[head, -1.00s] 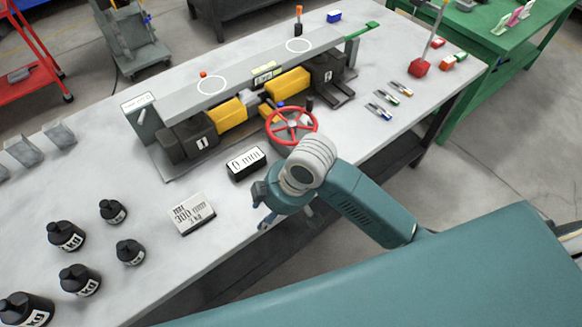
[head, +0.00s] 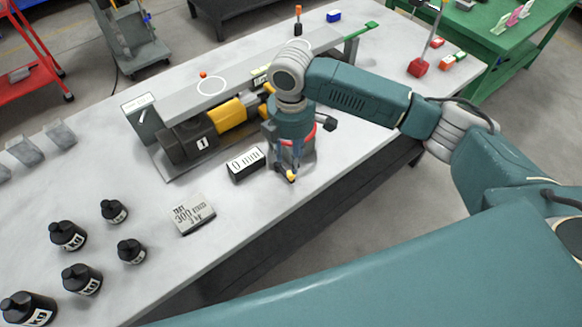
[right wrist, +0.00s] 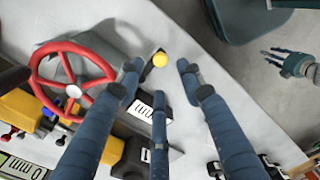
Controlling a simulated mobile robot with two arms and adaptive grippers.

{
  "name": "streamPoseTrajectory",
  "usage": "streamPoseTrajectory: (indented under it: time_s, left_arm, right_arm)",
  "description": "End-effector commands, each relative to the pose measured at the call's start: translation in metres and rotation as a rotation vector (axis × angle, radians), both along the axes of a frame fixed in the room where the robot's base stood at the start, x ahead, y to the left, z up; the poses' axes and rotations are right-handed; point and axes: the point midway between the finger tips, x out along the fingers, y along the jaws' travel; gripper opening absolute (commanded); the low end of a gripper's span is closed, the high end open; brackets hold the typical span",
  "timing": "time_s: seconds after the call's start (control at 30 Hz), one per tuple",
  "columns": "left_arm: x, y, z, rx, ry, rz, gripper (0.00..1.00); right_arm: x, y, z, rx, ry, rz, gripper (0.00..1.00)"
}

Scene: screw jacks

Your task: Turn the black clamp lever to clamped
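My right gripper (head: 290,172) points down at the front of the screw-jack fixture. In the right wrist view (right wrist: 160,75) its blue fingers are spread, with a yellow ball (right wrist: 160,59) near their tips; the ball also shows in the head view (head: 291,178). Contact cannot be told. The red handwheel (right wrist: 72,80) is left of the fingers, with a dark cylindrical handle (right wrist: 12,77) beside it. I cannot make out the black clamp lever for certain; my right arm and gripper hide part of the fixture in the head view. My left gripper (right wrist: 272,56) has spread fingers, seen only in the right wrist view.
The black 0 mm display (head: 246,164) stands close left of the right gripper. A 300 mm plate (head: 193,213) and several black weights (head: 67,235) lie further left. The grey beam (head: 180,90) runs behind. The table front between weights and plate is clear.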

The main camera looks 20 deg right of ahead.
Motion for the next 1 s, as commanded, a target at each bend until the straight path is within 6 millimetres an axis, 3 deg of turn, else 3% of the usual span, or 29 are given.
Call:
streamPoseTrajectory:
  time_s: [0.3, 0.5, 0.73, 0.77, 0.93, 1.0]
  left_arm:
    - [0.000, -0.001, 0.012, -0.002, 0.000, 0.000, 0.40]
    - [0.000, -0.002, 0.013, -0.002, 0.000, 0.000, 0.40]
    - [0.000, -0.002, 0.013, -0.002, 0.000, 0.000, 0.40]
    - [0.000, -0.002, 0.013, -0.002, 0.000, 0.000, 0.40]
    - [0.000, -0.002, 0.013, -0.002, 0.000, 0.000, 0.40]
    - [0.000, -0.002, 0.013, -0.002, 0.000, 0.000, 0.40]
  right_arm:
    - [-0.001, 0.000, -0.053, -0.001, 0.001, -0.001, 0.37]
    - [0.000, 0.000, -0.065, 0.001, -0.002, 0.001, 0.37]
    - [0.000, 0.001, -0.066, 0.001, -0.002, 0.001, 0.37]
    - [0.000, 0.000, -0.066, 0.001, -0.002, 0.001, 0.35]
    - [0.000, 0.000, -0.066, 0.001, -0.002, 0.001, 0.01]
    - [0.000, 0.000, -0.066, 0.001, -0.002, 0.001, 0.00]
